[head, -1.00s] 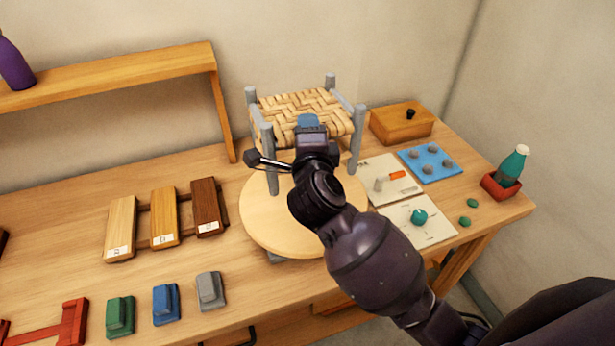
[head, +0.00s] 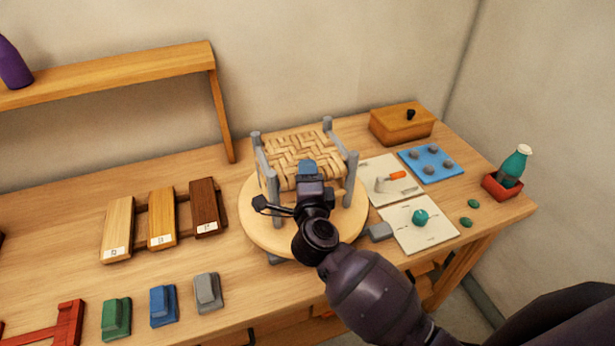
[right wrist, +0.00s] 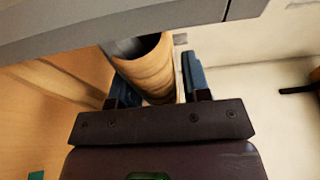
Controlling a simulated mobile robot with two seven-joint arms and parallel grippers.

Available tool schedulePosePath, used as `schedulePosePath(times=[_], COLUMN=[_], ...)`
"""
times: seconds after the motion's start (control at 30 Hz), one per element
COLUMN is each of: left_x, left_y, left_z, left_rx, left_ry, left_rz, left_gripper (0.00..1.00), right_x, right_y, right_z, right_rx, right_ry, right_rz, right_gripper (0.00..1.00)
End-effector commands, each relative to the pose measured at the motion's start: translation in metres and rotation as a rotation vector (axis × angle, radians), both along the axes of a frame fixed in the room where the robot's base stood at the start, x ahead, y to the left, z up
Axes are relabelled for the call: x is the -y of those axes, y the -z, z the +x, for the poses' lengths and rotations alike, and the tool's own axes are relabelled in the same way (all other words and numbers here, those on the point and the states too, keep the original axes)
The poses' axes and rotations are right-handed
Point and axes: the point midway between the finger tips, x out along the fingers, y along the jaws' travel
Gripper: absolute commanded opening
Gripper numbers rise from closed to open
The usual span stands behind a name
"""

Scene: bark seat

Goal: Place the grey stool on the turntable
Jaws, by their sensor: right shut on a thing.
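The grey stool (head: 300,148) has grey legs and a pale woven seat. It stands upright over the round wooden turntable (head: 256,230), its legs low at the disc. My arm hides part of its front, so I cannot tell whether every foot touches. My right gripper (head: 309,170) is shut on the front edge of the stool. In the right wrist view, the blue finger pads (right wrist: 155,84) are on both sides of the woven roll (right wrist: 154,68) of the seat edge. My left gripper is out of view.
Wooden sample boards (head: 163,219) and coloured blocks (head: 163,305) lie left of the turntable. A small grey block (head: 381,232), a dial card (head: 418,224), a blue tray (head: 430,163) and a wooden box (head: 402,124) are close on the right. A shelf (head: 110,76) stands behind left.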

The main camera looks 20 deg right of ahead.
Motion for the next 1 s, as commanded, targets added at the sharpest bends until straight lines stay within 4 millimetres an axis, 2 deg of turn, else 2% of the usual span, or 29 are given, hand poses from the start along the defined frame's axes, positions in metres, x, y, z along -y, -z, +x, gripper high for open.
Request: schedulePosePath(times=[0.3,0.33,0.5,0.83,1.0], left_x=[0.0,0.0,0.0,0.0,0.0], left_y=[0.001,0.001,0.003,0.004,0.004], left_z=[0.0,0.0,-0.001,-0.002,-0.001], left_rx=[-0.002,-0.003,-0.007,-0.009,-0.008], left_ry=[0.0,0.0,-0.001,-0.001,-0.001], left_rz=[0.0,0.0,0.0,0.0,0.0], left_gripper=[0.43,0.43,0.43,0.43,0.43], right_x=[0.0,0.0,0.0,0.0,-0.005], right_y=[0.001,0.002,0.002,-0.002,0.0], right_z=[0.0,0.0,0.0,0.0,-0.021], right_rx=[0.002,0.0,0.0,0.001,-0.001], right_ry=[0.0,0.0,0.0,0.0,0.0], right_rz=[0.0,0.0,0.0,0.001,0.001], right_gripper=[0.06,0.47,0.69,0.69,0.69])
